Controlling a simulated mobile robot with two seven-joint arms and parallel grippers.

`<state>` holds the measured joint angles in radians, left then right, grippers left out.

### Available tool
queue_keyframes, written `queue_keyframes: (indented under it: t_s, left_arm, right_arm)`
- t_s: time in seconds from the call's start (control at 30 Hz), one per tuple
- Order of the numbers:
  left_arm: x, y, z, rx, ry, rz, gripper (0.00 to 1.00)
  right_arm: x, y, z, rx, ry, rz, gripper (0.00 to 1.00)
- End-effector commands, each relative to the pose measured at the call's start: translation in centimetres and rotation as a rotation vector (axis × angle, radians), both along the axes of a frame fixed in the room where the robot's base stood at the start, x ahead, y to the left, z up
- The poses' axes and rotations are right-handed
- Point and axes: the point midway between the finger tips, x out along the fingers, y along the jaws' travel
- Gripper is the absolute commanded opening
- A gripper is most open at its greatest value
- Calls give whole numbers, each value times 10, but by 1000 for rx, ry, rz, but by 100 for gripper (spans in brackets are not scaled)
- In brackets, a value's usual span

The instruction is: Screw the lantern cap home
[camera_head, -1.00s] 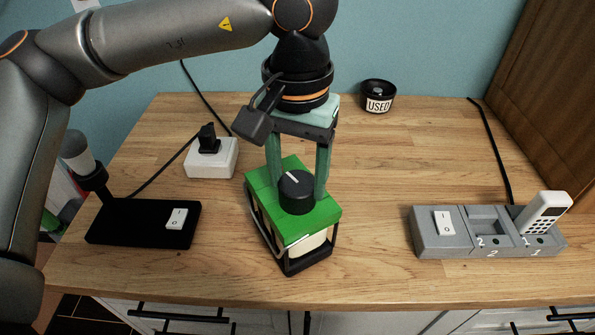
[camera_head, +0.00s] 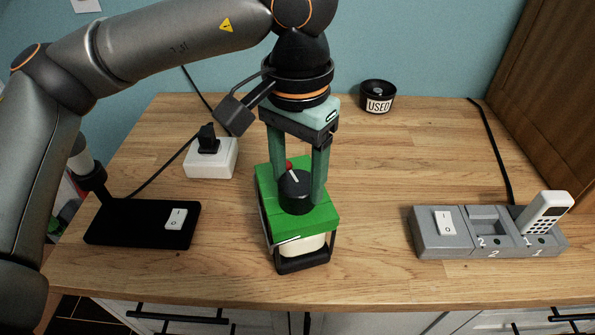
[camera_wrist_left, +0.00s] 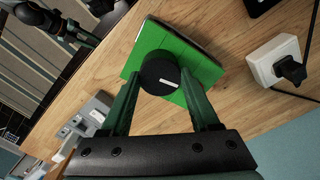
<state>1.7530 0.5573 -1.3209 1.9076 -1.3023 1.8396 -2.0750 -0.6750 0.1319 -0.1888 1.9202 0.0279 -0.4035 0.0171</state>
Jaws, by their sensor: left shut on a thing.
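The lantern (camera_head: 300,225) stands upright on the wooden worktop, with a green top, a pale body and a black frame. The round black cap (camera_head: 296,193) with a white line sits on the green top. A small red mark (camera_head: 289,165) shows behind the cap. My left gripper (camera_head: 297,190) points down from above and is shut on the cap, one finger on each side. In the left wrist view the cap (camera_wrist_left: 160,73) lies between the fingertips. The thread under the cap is hidden.
A black base (camera_head: 140,223) with a switch and a white socket block (camera_head: 211,158) stand left. A grey two-slot dock (camera_head: 470,240) holding a white handset (camera_head: 544,213) stands right. A black "USED" pot (camera_head: 378,96) stands behind. The worktop between lantern and dock is clear.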

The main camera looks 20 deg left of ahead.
Motion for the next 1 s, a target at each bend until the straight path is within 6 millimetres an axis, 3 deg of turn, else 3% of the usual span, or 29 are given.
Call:
queue_keyframes:
  t_s: [0.3,0.6,0.83,1.0]
  left_arm:
    - [0,0,-2,1,3,-248,0]
    - [0,0,-2,3,3,-268,0]
    - [-1,0,-4,1,4,-471,0]
    - [-1,0,-3,3,5,-521,0]
  right_arm:
    - [0,0,-7,0,1,0,41]
    - [0,0,-7,0,1,0,41]
    - [0,0,-13,0,0,0,41]
    - [0,0,-13,0,0,0,41]
